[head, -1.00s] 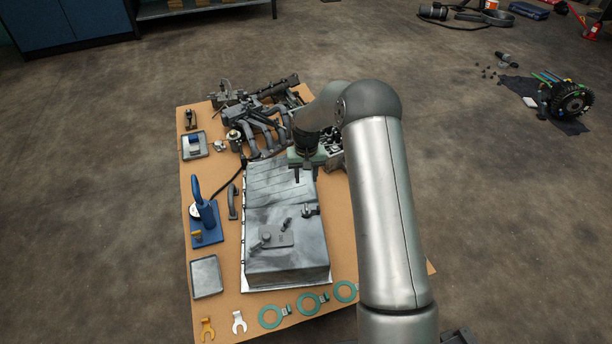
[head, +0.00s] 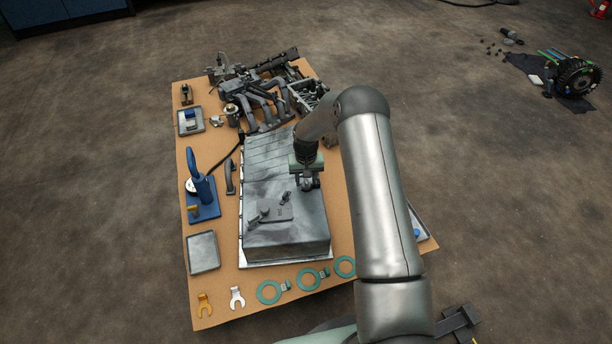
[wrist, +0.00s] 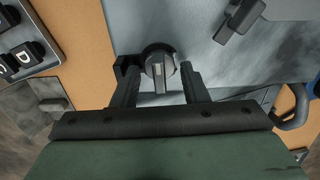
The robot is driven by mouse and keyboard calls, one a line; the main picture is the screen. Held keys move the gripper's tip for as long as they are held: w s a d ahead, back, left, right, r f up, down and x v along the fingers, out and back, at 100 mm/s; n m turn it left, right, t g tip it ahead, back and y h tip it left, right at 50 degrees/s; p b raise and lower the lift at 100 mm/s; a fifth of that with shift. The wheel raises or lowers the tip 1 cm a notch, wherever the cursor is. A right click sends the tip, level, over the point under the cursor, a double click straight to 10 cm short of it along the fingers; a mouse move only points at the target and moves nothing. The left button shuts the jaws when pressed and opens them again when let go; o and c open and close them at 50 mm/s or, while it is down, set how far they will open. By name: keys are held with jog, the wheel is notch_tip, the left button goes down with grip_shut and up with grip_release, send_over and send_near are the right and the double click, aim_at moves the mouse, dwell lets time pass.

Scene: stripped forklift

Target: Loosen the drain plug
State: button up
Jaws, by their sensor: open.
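The grey metal oil pan (head: 285,232) lies on the brown table board. A round fitting with a raised flat tab, which looks like the drain plug (wrist: 160,62), stands on the pan near its right edge in the head view. My gripper (head: 308,184) is over it, pointing down. In the wrist view my gripper (wrist: 156,68) is open, with one dark finger on each side of the plug and the tab between them. I cannot tell whether either finger touches it. In the head view the gripper mostly hides the plug.
Another grey fitting (head: 268,212) stands on the pan left of the plug. A blue press-like tool (head: 203,195), an empty tray (head: 203,252), green rings (head: 270,292) and wrenches (head: 237,297) surround the pan. Engine parts (head: 262,100) crowd the far end.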

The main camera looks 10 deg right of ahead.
jog(key=shift+c, duration=0.3)
jog(key=c, duration=0.7)
jog(key=n, duration=0.4)
jog(key=shift+a+n, duration=0.1)
jog(key=shift+n, duration=1.1)
jog(key=shift+s+n+p, duration=0.1)
jog(key=shift+n+p, duration=0.2)
jog(key=shift+n, duration=0.8)
jog(key=n, duration=0.4)
jog(key=shift+a, duration=0.1)
jog(key=shift+n, duration=0.3)
